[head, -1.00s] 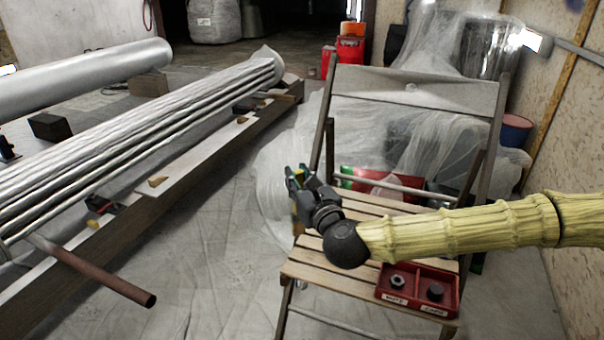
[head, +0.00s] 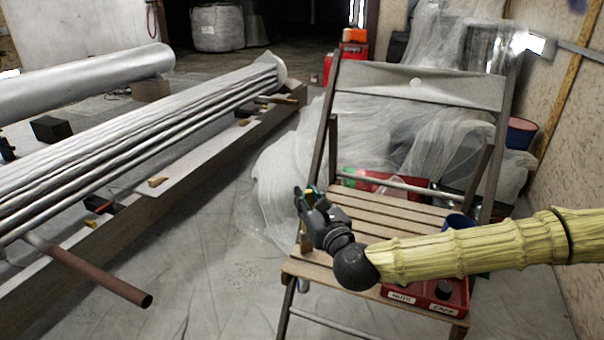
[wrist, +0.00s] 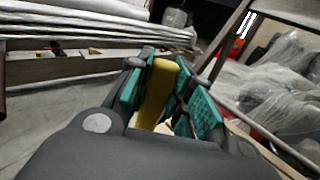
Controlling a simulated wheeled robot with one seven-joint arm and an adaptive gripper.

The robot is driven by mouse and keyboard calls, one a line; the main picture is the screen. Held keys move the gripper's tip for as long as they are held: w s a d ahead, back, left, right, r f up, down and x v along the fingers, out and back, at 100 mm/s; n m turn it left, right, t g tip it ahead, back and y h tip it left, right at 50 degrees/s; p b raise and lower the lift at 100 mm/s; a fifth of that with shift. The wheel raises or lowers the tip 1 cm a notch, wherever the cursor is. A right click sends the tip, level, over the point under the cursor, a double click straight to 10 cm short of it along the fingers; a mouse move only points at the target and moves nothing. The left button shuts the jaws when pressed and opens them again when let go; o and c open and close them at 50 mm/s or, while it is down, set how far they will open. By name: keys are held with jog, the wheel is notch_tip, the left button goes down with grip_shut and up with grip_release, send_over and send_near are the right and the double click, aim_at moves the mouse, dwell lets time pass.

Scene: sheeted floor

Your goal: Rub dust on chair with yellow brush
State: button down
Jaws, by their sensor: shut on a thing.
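A wooden folding chair (head: 385,218) with a slatted seat and a grey back panel stands right of centre in the head view. Its backrest (head: 420,86) has a pale round spot; I cannot tell whether that is dust. My gripper (head: 305,200) is over the left side of the seat. In the wrist view my gripper (wrist: 160,95) is shut on the yellow brush (wrist: 156,92), with green pads on both sides of it. The brush's far end and bristles are hidden. I cannot tell whether the brush touches the seat.
A red tray (head: 425,298) labelled for nuts and caps sits at the seat's front right, partly behind my arm. A blue cup (head: 458,222) stands behind my arm. Plastic-draped things crowd behind the chair. Long pipes on a beam (head: 200,165) lie left; sheeted floor between is clear.

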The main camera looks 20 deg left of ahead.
notch_tip(320, 180, up, 8)
jog(key=a+p, duration=0.1)
jog(key=p, duration=0.4)
jog(key=shift+a, duration=0.3)
dwell(0.7)
dwell(0.9)
